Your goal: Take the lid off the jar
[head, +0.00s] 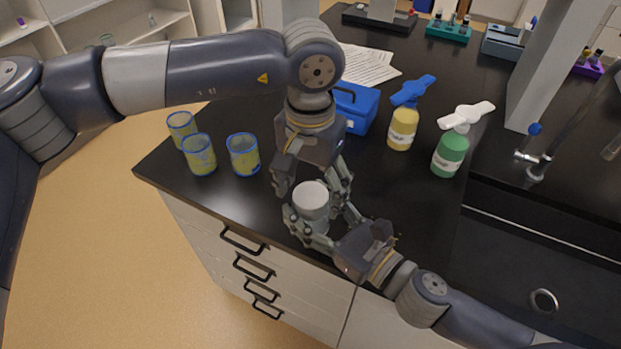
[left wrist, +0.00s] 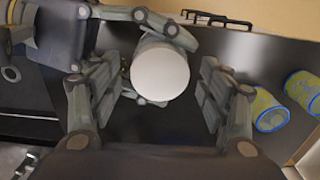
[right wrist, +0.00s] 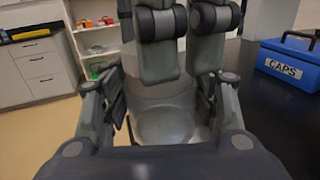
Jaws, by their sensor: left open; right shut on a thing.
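The jar (right wrist: 165,122) stands near the counter's front edge, and in the right wrist view its body is clear. Its white lid (head: 311,196) is on top and also shows from above in the left wrist view (left wrist: 160,72). My right gripper (head: 322,228) is shut on the jar's body from the front right. My left gripper (head: 312,186) points down above the jar. It is open, with its fingers (left wrist: 160,100) on either side of the lid and gaps visible between them and it. Most of the jar's body is hidden by the fingers in the head view.
Several yellow beakers with blue rims (head: 243,154) stand left on the black counter (head: 240,208). A blue box (head: 355,108) labelled CAPS (right wrist: 285,68) stands behind my left gripper. A yellow bottle (head: 402,130) and a green bottle (head: 450,152) stand right, near the sink (head: 530,260).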

